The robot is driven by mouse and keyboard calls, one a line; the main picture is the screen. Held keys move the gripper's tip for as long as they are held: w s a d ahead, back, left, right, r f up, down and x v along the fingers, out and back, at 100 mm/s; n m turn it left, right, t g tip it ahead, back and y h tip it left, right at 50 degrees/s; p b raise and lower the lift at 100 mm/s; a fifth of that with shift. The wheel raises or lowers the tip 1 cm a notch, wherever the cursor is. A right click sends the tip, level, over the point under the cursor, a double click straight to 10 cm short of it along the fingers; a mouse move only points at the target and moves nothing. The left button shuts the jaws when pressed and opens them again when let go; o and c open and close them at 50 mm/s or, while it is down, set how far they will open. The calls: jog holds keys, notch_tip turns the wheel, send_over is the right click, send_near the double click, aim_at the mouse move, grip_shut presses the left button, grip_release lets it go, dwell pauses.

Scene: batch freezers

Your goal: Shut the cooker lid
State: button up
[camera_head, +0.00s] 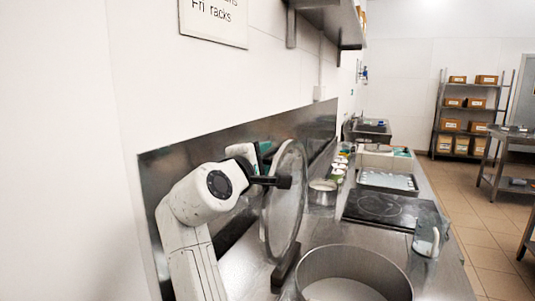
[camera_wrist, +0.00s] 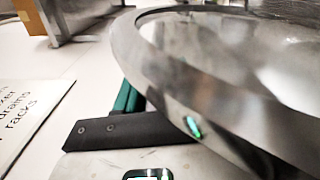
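The cooker lid (camera_head: 286,205) is a round, see-through disc with a metal rim, standing nearly upright on edge above the steel counter. The lid's rim fills much of the wrist view (camera_wrist: 190,85). A wide, round metal cooker pot (camera_head: 352,262) with an open top stands to the right of the lid. A dark bar (camera_head: 286,266) lies at the lid's lower edge, by the pot. My gripper (camera_head: 272,181) is at the upper part of the lid, with a dark finger right by its rim. The other finger is hidden, so I cannot tell whether it grips the lid.
A dark hob (camera_head: 390,209), a smaller pot (camera_head: 322,192) and a tray (camera_head: 387,181) stand farther along the counter. A white jug-like item (camera_head: 427,238) is near the right edge. The wall with its steel backsplash (camera_head: 310,135) is close on the left.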

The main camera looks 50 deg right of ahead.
jog(key=shift+x, duration=0.85)
grip_shut()
jog(key=shift+r, duration=0.1)
